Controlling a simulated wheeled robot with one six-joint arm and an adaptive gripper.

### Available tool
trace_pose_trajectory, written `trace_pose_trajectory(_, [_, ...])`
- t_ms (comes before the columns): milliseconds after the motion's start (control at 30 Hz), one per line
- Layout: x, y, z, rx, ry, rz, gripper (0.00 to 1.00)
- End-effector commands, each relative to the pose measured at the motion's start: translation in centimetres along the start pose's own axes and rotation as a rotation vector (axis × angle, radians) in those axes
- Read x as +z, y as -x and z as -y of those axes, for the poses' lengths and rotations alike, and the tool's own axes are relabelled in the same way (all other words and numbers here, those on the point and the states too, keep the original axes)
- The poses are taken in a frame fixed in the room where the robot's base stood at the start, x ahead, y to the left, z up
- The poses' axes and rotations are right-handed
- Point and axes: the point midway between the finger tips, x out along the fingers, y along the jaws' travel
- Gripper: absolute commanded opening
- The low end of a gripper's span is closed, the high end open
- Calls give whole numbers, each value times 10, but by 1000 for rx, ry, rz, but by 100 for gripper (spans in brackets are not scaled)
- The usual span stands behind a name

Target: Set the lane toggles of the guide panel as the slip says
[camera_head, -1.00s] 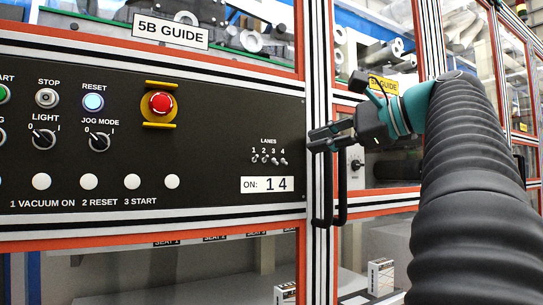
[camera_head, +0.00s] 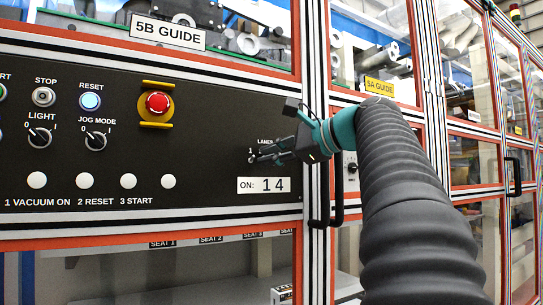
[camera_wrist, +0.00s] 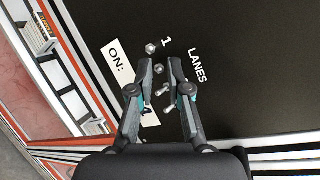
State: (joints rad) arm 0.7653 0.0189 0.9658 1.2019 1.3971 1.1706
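The slip (camera_head: 264,185) on the black guide panel (camera_head: 215,110) reads "ON: 1 4". The row of lane toggles under the LANES label is mostly hidden behind my gripper (camera_head: 253,157) in the head view. In the wrist view my gripper (camera_wrist: 161,63) is open, its two fingers apart on either side of the toggle row. The lane 1 toggle (camera_wrist: 151,47) shows just past the fingertips, beside its label. The other toggles (camera_wrist: 163,90) show between the fingers. I cannot tell whether a finger touches a toggle, or which way each lever is set.
A red emergency stop (camera_head: 158,103) with yellow guards sits left of the toggles. The JOG MODE knob (camera_head: 96,141) and several white buttons (camera_head: 128,181) are further left and below. A black door handle (camera_head: 338,190) stands out right of the panel, below my arm.

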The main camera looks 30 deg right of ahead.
Motion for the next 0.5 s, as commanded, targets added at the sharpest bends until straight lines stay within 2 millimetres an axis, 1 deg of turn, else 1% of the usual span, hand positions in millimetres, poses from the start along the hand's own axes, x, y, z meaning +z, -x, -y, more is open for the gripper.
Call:
trace_pose_trajectory(167, [0,0,0,0,0,0,17])
trace_pose_trajectory(200, [0,0,0,0,0,0,7])
trace_pose_trajectory(233, [0,0,0,0,0,0,0])
trace_pose_trajectory(500, [0,0,-1,-3,1,1,0])
